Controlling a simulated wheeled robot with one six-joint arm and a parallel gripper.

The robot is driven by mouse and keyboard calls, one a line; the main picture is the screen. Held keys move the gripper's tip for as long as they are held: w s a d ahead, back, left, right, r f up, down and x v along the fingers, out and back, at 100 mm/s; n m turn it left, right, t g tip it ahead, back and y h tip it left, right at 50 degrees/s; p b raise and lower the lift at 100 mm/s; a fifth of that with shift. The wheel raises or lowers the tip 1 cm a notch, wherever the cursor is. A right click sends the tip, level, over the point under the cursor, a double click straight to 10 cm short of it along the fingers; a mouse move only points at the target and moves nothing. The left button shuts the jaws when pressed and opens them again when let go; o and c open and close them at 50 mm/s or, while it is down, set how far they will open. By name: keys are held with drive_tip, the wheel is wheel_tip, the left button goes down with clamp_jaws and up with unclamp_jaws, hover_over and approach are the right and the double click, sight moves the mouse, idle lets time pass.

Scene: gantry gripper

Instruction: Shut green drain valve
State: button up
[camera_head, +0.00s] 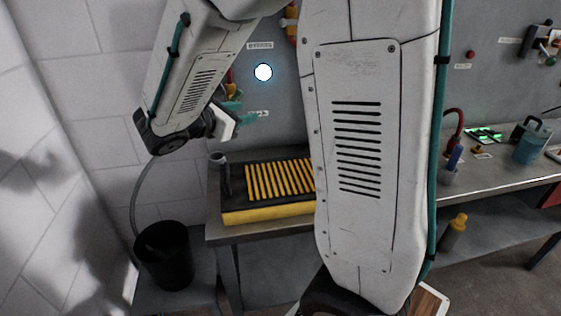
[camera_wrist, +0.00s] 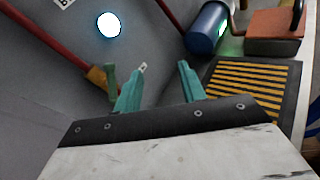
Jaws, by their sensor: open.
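In the wrist view a slim green upright piece (camera_wrist: 110,80), which looks like the green valve's handle, stands just left of my gripper's left finger. An orange-yellow fitting (camera_wrist: 96,77) at the end of a red pipe lies beside it. My gripper (camera_wrist: 163,66) is open, its two teal fingers apart with nothing between them. I cannot tell whether the left finger touches the green piece. In the head view my gripper (camera_head: 247,106) is at the grey wall panel, above the bench's left end. The valve is mostly hidden there behind my arm and fingers.
A bench (camera_head: 225,232) carries a black and yellow striped mat (camera_head: 280,180). The wrist view also shows a blue cylinder (camera_wrist: 207,28) and a red-brown box (camera_wrist: 275,32). A round white light (camera_head: 263,72) shows against the panel. A black bin (camera_head: 164,256) stands lower left.

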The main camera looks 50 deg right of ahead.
drive_tip(key=s+a+m+g+y, duration=0.1)
drive_tip(key=s+a+m+y, duration=0.2)
drive_tip(key=s, duration=0.7)
drive_tip(key=s+a+f+m+g+y, duration=0.1)
drive_tip(key=s+a+m+g+y, duration=0.1)
drive_tip(key=s+m+y, duration=0.5)
drive_tip(key=shift+s+a+f+m, duration=0.25)
drive_tip(key=shift+s+a+m, duration=0.45)
drive_tip(key=shift+s+m, duration=0.65)
drive_tip(key=shift+d, duration=0.1)
drive_tip(key=shift+c, duration=0.4)
